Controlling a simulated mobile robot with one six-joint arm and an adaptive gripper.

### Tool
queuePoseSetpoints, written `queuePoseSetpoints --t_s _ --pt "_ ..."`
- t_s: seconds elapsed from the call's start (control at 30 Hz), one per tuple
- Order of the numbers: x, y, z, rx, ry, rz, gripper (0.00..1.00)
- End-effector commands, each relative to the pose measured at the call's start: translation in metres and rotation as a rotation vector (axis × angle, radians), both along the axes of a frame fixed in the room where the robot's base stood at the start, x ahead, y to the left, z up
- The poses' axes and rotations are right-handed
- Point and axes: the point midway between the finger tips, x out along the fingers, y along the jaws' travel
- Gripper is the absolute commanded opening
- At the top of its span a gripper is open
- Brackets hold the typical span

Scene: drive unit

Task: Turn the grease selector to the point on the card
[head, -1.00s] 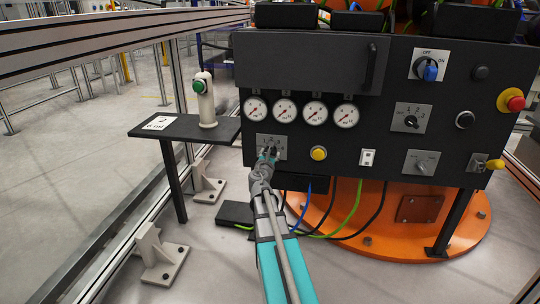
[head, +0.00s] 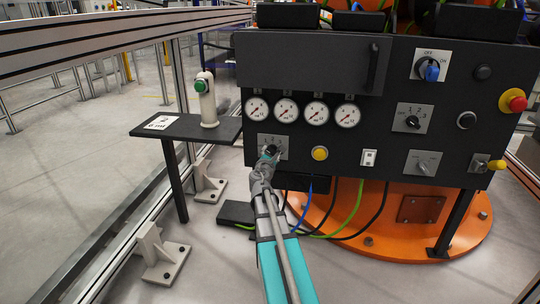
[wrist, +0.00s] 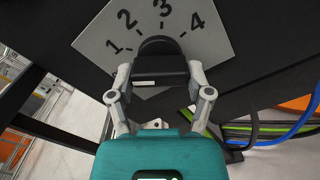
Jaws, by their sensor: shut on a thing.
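The grease selector is a dark round knob (wrist: 158,46) on a light plate (wrist: 100,38) marked 1, 2, 3 and 4 in the wrist view. In the head view its plate (head: 282,142) is at the lower left of the black panel. My gripper (wrist: 160,70) is shut on the selector, a finger on either side. In the head view my gripper (head: 269,152) covers much of the knob. The gripper hides the knob's lower part, and I cannot tell which number it points to. The white card (head: 163,122) lies on the dark side shelf; its print is too small to read surely.
Several round gauges (head: 317,113) sit above the selector, with a yellow button (head: 320,153) to its right. Other knobs and a red stop button (head: 513,100) are further right. A post with a green button (head: 207,100) stands on the shelf. Cables (head: 350,210) hang below the panel.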

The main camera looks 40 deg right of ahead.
Motion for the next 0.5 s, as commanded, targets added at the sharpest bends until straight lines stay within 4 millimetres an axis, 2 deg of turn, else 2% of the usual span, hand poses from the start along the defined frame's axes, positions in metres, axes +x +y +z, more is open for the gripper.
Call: queuePoseSetpoints --t_s 0.5 --pt "0.0017 -0.0024 0.0021 0.317 -0.373 -0.006 0.18"
